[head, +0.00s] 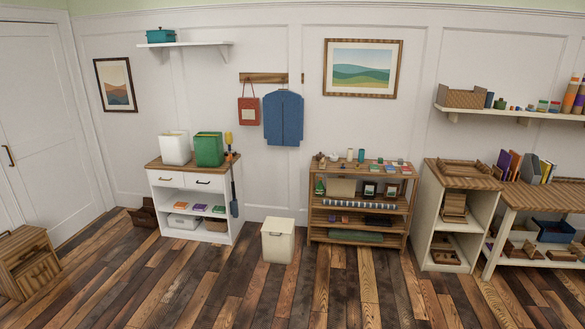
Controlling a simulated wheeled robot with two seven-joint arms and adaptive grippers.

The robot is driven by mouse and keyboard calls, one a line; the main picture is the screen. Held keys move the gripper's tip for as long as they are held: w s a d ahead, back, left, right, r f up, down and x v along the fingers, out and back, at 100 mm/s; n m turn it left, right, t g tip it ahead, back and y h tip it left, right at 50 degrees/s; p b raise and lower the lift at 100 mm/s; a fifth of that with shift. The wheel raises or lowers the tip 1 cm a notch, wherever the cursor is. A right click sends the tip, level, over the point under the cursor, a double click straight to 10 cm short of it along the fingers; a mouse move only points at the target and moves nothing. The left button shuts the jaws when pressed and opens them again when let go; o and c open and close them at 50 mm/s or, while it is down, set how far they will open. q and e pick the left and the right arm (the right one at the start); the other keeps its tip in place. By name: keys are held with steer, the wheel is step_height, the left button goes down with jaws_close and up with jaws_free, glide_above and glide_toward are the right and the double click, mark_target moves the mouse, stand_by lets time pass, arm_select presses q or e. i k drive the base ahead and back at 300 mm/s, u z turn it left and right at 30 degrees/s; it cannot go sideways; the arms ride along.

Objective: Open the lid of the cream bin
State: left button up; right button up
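A cream bin (278,243) stands upright on the plank floor against the wall, between the white cabinet and the wooden shelf unit. Its lid (278,226) appears to lie flat across the top, shut; a small dark mark shows near the upper front. Neither of my grippers is in view, so nothing of mine touches the bin.
Left of the bin, a white cabinet (166,183) carries a white container (175,149) and a green container (209,149). A wooden shelf unit (316,234) with small items stands to the right. The floor (240,295) in front of the bin is clear.

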mark_target(277, 225)
steer(key=z, duration=0.3)
steer(key=i, duration=2)
steer(key=u, duration=0.5)
steer(key=i, duration=1.8)
steer(key=u, duration=0.55)
